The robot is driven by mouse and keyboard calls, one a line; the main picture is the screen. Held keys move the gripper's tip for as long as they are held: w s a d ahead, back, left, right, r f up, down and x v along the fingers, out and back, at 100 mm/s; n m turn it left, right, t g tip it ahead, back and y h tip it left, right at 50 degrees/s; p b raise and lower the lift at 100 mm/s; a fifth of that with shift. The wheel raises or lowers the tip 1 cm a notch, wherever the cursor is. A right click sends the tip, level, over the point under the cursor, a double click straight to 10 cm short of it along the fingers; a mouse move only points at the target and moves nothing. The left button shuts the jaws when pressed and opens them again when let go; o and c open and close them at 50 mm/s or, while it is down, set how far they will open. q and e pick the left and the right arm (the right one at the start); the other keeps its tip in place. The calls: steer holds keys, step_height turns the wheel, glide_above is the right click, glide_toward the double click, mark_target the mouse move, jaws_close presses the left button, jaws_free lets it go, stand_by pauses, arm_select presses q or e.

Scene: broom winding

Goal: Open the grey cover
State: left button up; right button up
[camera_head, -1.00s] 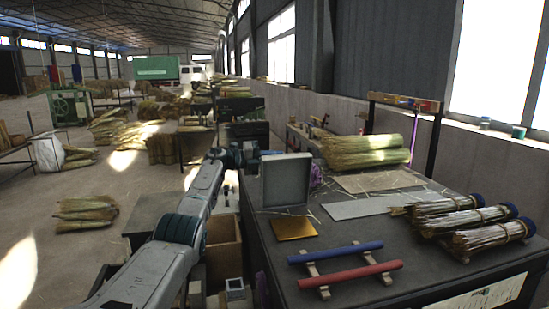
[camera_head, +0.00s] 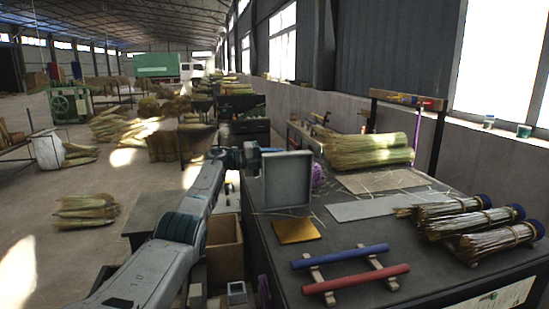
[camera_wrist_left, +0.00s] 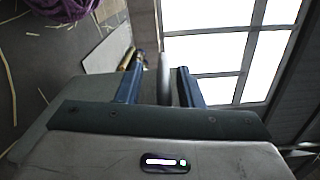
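The grey cover (camera_head: 287,180) is a square panel standing upright at the left edge of the dark workbench, its broad face toward me. My left arm comes in from the left, and my left gripper (camera_head: 252,154) is at the cover's upper left, partly hidden by it. In the left wrist view the two dark blue fingers of my left gripper (camera_wrist_left: 160,86) are apart. A narrow grey piece (camera_wrist_left: 164,78) shows between them; I cannot tell whether it is the cover or whether they touch it. My right gripper is not in view.
On the workbench (camera_head: 375,232) are a gold plate (camera_head: 297,231), a blue rod (camera_head: 338,256) and a red rod (camera_head: 355,279) on wooden rests, a grey sheet (camera_head: 375,207) and several straw bundles (camera_head: 480,221). Purple twine (camera_head: 319,175) lies beside the cover. An open brown box (camera_head: 226,245) stands left.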

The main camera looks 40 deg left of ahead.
arm_select(q)
steer(key=shift+a, duration=0.1)
steer(key=shift+s+a, duration=0.1)
steer(key=shift+s, duration=0.05)
steer(key=b+v, duration=0.5)
steer(key=v, duration=0.5)
steer(key=shift+a+b, duration=0.2)
steer(key=shift+b, duration=0.1)
steer(key=shift+f, duration=0.1)
